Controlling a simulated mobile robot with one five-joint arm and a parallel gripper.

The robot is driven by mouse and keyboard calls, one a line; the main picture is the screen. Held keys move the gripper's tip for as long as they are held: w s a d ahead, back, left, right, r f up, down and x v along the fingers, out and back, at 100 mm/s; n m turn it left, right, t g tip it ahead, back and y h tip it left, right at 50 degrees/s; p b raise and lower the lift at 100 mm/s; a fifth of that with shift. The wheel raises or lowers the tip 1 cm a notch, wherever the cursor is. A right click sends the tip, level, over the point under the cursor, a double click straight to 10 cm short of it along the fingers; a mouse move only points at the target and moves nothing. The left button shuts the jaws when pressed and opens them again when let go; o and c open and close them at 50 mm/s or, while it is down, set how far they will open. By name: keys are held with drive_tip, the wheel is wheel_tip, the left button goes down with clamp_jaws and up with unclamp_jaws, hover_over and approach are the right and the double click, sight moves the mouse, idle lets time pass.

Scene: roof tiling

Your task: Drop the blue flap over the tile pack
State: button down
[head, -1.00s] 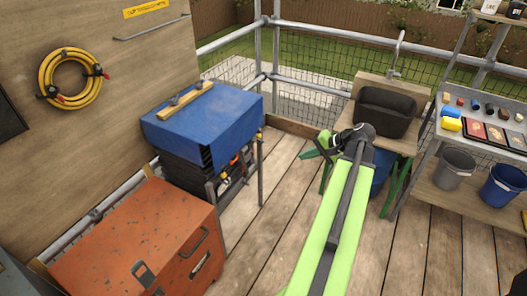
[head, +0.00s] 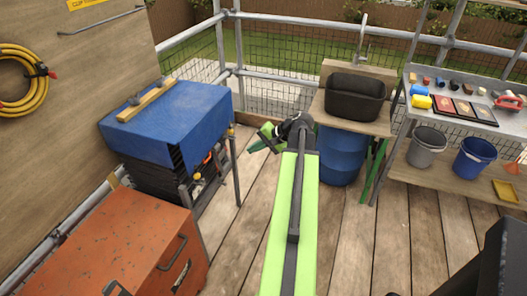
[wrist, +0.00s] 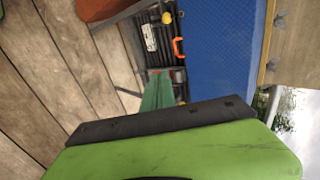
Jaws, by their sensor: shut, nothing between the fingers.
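The blue flap (head: 205,112) lies over the top of the tile pack and hangs part way down its side. The dark tile pack (head: 150,178) shows below the flap's lower edge, on a metal stand. My gripper (head: 259,142) is shut and empty, to the right of the stand and apart from the flap. In the wrist view, the green fingers (wrist: 158,92) appear in front of the dark stack, beside the blue flap (wrist: 215,55). The far side of the pack is hidden.
A wooden batten (head: 146,101) lies on the flap. An orange chest (head: 130,245) stands in front of the stand. A black basin (head: 355,97) and a shelf with a grey bucket (head: 426,147) stand to the right. The plank floor (head: 345,245) is clear.

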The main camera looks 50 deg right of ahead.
drive_tip(key=shift+b+x, duration=0.75)
drive_tip(key=shift+x, duration=1.1)
